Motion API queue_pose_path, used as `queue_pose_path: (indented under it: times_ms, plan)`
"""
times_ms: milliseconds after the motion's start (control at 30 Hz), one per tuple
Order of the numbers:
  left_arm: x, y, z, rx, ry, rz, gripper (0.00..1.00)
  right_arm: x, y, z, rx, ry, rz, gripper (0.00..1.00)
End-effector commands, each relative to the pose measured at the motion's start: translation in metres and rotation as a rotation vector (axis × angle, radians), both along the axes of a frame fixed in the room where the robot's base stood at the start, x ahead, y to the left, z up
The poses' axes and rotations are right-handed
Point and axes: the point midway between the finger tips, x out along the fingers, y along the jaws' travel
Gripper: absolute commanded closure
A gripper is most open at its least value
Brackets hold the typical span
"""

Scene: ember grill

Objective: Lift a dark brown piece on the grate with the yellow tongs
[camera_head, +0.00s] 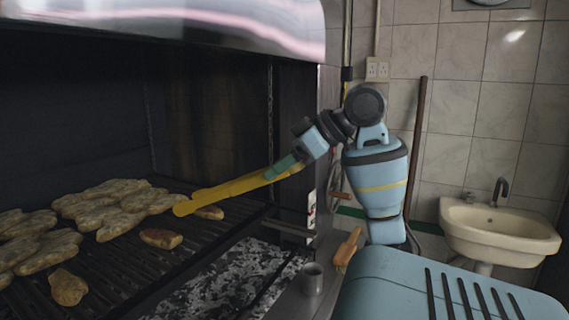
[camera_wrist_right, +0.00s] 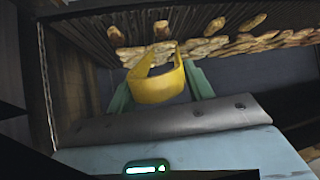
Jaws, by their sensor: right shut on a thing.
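The yellow tongs (camera_head: 235,187) reach left from my right gripper (camera_head: 284,168) over the grate (camera_head: 140,265). Their tips are close to a small brown piece (camera_head: 209,213), partly hidden behind them; I cannot tell whether they touch it. Other brown pieces lie on the bars, one in the middle (camera_head: 161,238) and one at the near left (camera_head: 68,287). In the right wrist view the green fingers of my right gripper (camera_wrist_right: 160,88) are on either side of the tongs' bent yellow end (camera_wrist_right: 158,91). Nothing shows clearly between the tong tips. My left gripper is not in view.
Several paler pieces (camera_head: 105,205) crowd the back and left of the grate. Ash and embers (camera_head: 225,280) lie below its front edge. A metal cup (camera_head: 312,279) and a brown-handled item (camera_head: 348,248) are on the ledge. A sink (camera_head: 498,236) stands at the right.

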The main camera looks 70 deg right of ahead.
Motion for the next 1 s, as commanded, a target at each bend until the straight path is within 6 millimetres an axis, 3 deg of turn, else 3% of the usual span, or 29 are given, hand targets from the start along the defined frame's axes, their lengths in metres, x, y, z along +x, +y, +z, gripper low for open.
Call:
queue_pose_path:
  times_ms: [267, 567, 1000]
  plan:
    - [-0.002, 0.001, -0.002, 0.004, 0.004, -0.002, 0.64, -0.001, 0.000, -0.001, 0.001, 0.001, 0.000, 0.57]
    - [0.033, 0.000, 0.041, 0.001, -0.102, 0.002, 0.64, -0.032, 0.003, 0.004, 0.002, -0.012, -0.001, 0.57]
    - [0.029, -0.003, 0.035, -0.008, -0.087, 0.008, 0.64, -0.080, 0.009, -0.003, 0.000, 0.007, -0.002, 0.57]
